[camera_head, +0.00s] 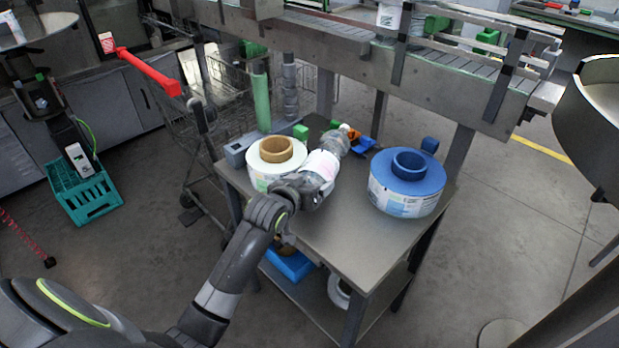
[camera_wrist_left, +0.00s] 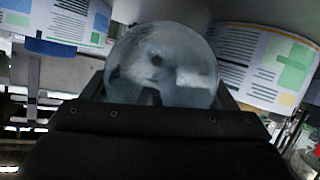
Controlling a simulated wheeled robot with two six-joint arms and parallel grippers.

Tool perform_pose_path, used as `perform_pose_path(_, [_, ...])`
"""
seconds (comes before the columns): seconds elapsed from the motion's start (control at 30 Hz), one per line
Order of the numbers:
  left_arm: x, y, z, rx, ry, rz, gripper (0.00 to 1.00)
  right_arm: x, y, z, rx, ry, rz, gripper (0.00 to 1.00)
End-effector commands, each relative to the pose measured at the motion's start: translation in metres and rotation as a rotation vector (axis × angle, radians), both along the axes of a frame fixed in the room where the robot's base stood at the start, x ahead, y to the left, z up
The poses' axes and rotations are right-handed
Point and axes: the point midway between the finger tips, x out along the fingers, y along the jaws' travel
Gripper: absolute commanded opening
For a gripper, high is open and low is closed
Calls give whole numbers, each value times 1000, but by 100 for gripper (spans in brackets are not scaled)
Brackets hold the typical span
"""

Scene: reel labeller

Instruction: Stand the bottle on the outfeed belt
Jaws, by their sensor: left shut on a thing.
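The bottle (camera_head: 322,163), clear with a pale pink-and-white label, is in my left gripper (camera_head: 308,187) above the steel table. It looks tilted, pointing away from my arm; whether it touches the table I cannot tell. In the left wrist view the round grey end of the bottle (camera_wrist_left: 165,62) fills the space between the fingers, which are partly hidden. The outfeed belt, which I take to be the grey conveyor (camera_head: 438,92), runs across the top, behind the table. My right gripper is not in view.
A white-labelled reel (camera_head: 266,174) stands left of the bottle and a blue reel (camera_head: 405,185) right of it on the table (camera_head: 350,237). A green cylinder (camera_head: 262,100), a wire cart (camera_head: 190,140) and small coloured items stand behind. The table's front middle is clear.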

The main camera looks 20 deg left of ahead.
Motion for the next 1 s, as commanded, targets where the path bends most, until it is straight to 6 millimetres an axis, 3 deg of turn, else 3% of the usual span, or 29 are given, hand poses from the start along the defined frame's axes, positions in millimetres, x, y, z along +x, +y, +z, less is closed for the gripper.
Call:
perform_pose_path(0.3, [1, -1, -27, 1, -17, -2, 9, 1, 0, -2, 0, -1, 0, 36])
perform_pose_path(0.53, [1, -1, -28, 1, -17, -2, 9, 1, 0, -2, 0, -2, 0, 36])
perform_pose_path(0.57, [-1, 0, -36, 0, 3, 0, 81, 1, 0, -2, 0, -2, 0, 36])
perform_pose_path(0.7, [-1, 0, -36, 0, 3, 0, 100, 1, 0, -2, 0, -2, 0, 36])
perform_pose_path(1.0, [-3, 0, -34, 0, 2, 1, 100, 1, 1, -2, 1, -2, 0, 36])
